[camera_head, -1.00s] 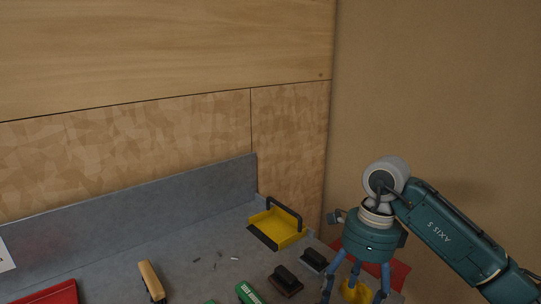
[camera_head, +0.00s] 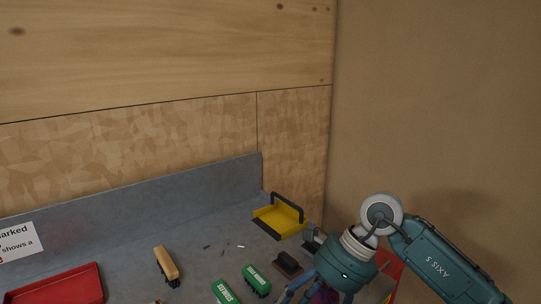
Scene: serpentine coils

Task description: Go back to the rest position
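My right gripper (camera_head: 308,294) is at the bottom edge, right of centre. Its arm comes in from the right. Its blue fingers point down and are partly cut off by the frame, so their opening is not clear. A small purple patch shows between or behind the fingers; I cannot tell whether it is held. My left gripper is not in view.
A grey bench (camera_head: 130,264) holds a red tray (camera_head: 62,284), a tan toy wagon (camera_head: 167,266), green wagons (camera_head: 256,281), a dark brush-like block (camera_head: 287,264) and a yellow dustpan (camera_head: 280,219). A red item (camera_head: 391,263) lies behind my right gripper. Walls close the back and right.

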